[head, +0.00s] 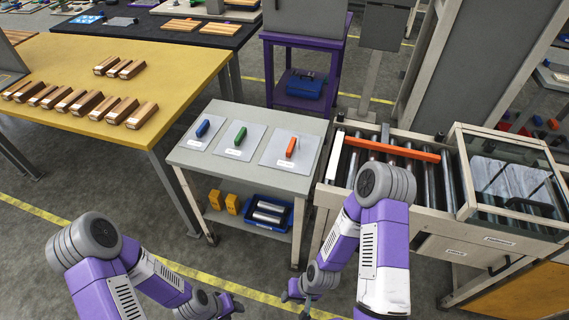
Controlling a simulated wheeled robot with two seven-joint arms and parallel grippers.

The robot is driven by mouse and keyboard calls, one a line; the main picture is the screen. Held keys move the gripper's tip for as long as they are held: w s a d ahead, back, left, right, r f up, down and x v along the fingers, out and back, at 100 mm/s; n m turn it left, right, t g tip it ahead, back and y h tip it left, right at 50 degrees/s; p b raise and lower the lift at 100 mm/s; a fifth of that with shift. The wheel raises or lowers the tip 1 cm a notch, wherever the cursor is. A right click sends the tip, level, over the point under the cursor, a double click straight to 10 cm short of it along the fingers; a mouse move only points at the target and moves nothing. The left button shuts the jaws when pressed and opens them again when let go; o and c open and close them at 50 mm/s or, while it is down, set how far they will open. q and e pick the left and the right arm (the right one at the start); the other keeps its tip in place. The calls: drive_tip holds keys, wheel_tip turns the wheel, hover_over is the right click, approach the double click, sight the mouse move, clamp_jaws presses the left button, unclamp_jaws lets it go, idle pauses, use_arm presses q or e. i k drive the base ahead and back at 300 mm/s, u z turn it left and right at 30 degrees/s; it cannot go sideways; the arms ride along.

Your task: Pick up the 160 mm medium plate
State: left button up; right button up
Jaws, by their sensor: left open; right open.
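Three flat grey plates with upright handles lie in a row on the small grey table (185,155). The left one (193,139) has a blue handle and is smallest. The middle-sized plate (251,139) has a green handle (240,136) and lies between the others. The right one (272,153) has an orange-red handle and is largest. Each has a white label too small to read. My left gripper (232,305) is open, low in front of the table. My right gripper (292,292) is open, also low in front of the table, partly hidden by its arm. Both are apart from the plates.
A yellow table (120,60) with several wooden blocks stands at left. A roller conveyor (345,170) with an orange bar and a glazed box (515,165) stands at right. A lower shelf holds yellow blocks (233,204) and a blue bin (253,217). Floor before the table is clear.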

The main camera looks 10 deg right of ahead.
sight(240, 141)
drive_tip(key=z, duration=0.65)
drive_tip(key=k, duration=0.25)
drive_tip(key=u, duration=1.9)
drive_tip(key=i, duration=1)
drive_tip(key=z, duration=0.85)
drive_tip(key=i, duration=0.75)
drive_tip(key=z, duration=0.85)
